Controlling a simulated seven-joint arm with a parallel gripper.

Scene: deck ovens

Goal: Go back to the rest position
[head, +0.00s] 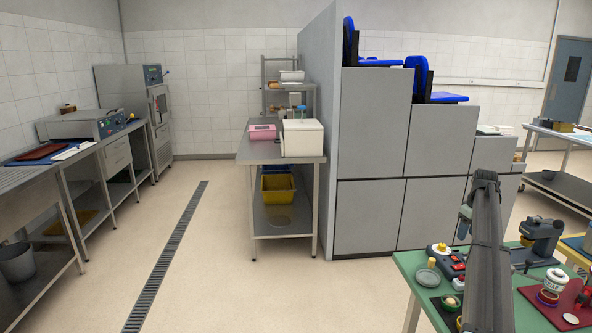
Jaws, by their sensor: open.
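My arm (486,255) rises from the bottom edge at the lower right of the head view, in front of the green table. What looks like my gripper (462,231) shows small just left of the arm's upper part, over the far side of the table. The arm hides part of it, and the fingers are too small to see in detail. I see nothing held in it.
The green table (407,262) carries a control box with red buttons (447,260), a dark machine (541,236), and a white jar (556,280) on a red mat (527,294). Grey stepped cabinets (366,217) stand behind. The floor (215,270) at left is clear.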

